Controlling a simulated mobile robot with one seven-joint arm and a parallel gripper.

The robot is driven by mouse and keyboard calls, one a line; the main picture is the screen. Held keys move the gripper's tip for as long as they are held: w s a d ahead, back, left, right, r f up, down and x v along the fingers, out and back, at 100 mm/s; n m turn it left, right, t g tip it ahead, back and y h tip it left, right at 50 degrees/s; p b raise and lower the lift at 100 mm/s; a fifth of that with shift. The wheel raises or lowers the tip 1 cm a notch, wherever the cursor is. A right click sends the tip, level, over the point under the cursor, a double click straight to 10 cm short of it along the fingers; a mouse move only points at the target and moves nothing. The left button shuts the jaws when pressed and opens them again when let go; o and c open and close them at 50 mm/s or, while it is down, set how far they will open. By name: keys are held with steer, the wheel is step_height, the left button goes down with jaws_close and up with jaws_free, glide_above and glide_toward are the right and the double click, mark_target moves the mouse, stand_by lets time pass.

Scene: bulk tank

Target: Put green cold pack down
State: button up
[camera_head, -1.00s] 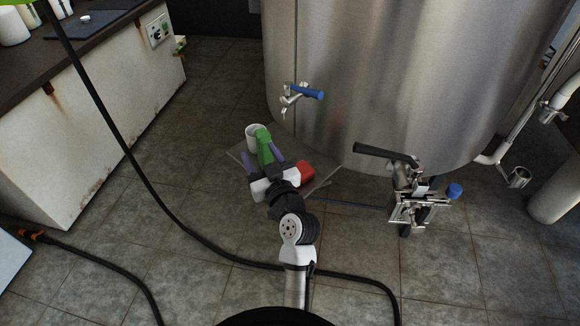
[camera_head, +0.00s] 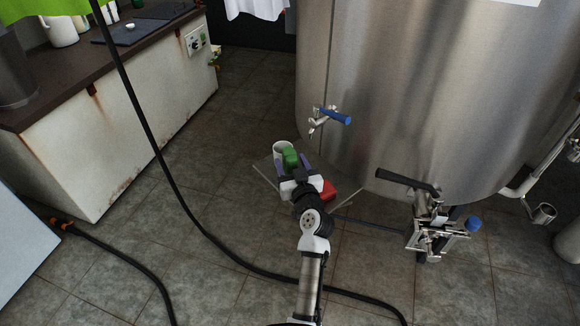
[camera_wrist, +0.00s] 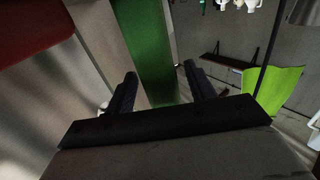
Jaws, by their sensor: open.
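The green cold pack (camera_head: 290,157) is on or just above a grey slab (camera_head: 262,173) under the tank's tap; its contact underneath is hidden. My gripper (camera_head: 291,167) is open around the pack, with one finger on each side. In the wrist view the pack (camera_wrist: 148,50) runs between my two fingers, and a gap shows beside the right finger. A white cup (camera_head: 280,147) stands right behind the pack, partly hidden by it. A red block (camera_head: 328,191) lies to the right of my gripper, and its left part is hidden by my wrist.
The steel tank (camera_head: 400,90) rises close behind the slab, with a blue-handled tap (camera_head: 330,117) above. A metal valve assembly (camera_head: 435,225) stands to the right. A black hose (camera_head: 170,190) crosses the floor. A rusty counter (camera_head: 130,130) is at the left.

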steer(key=shift+p+x, duration=0.35)
steer(key=shift+x, duration=1.25)
steer(key=shift+s, duration=0.1)
jaws_close()
